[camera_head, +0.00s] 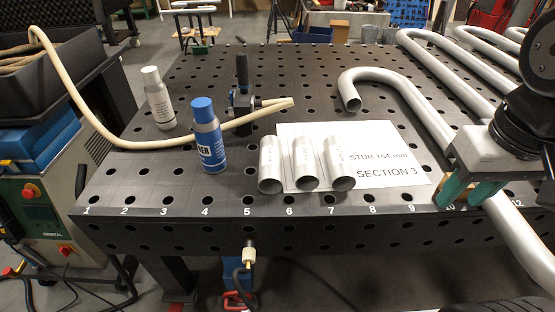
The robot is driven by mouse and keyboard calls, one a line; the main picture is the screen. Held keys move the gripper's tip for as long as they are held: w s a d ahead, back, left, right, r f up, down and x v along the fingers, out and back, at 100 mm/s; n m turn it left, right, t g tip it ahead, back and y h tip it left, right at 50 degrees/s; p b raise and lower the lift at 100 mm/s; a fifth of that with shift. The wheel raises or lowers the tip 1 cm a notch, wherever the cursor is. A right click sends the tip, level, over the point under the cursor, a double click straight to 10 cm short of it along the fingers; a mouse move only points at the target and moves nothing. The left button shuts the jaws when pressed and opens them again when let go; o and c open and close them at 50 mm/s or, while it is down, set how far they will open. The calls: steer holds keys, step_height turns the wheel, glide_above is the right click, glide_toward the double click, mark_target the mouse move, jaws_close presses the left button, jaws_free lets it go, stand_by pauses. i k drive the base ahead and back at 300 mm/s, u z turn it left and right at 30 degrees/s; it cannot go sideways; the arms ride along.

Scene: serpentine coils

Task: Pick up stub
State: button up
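Three short grey metal tube stubs lie side by side on the table: the left stub (270,164), the middle stub (305,163) and the right stub (339,163). Their open ends face the front edge. They lie on or partly over a white sheet (394,166) printed "STUB 164mm SECTION 3". My gripper (497,194), with teal fingers, is at the right, well to the right of the stubs. Its fingers look spread apart, with nothing seen held between them. A pipe of the coil passes behind and below it; their exact gap is unclear.
Bent serpentine pipes (433,117) cover the table's right side. A blue-capped can (208,140) and a grey bottle (158,100) stand left of the stubs. A cream hose (82,116) ends near a dark clamp (241,95). The perforated table (170,190) is bare at front left.

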mark_target(269, 175)
steer(key=u, duration=0.95)
steer(key=i, duration=0.35)
steer(key=u, duration=0.7)
